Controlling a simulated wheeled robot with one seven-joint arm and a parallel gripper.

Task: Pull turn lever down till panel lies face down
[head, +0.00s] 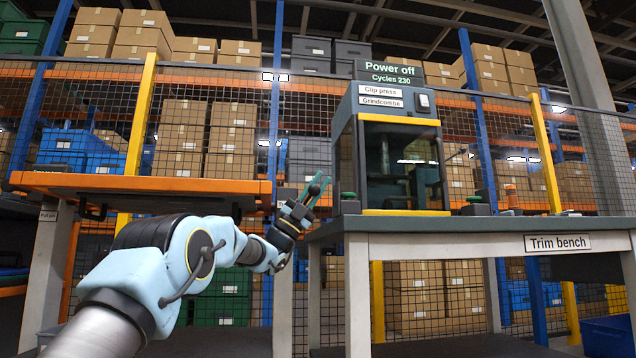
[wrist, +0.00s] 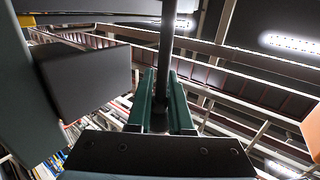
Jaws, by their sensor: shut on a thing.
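My gripper (head: 316,190) is raised between the orange-edged board on the left and the press on the right. In the wrist view its green fingers (wrist: 163,100) are shut on a dark upright rod, which I take for the turn lever (wrist: 167,40). The rod's lower end is hidden between the fingers. In the head view the lever is too small to tell apart from the fingers. An orange-edged board (head: 120,184) lies level at left; I cannot tell whether it is the panel or which way a panel faces.
The clip press (head: 392,110), with its sign "Power off", stands on the trim bench (head: 460,245) close to my gripper's right. A dark block (wrist: 85,80) is left of the fingers in the wrist view. Mesh fencing and racks of cartons (head: 230,140) stand behind.

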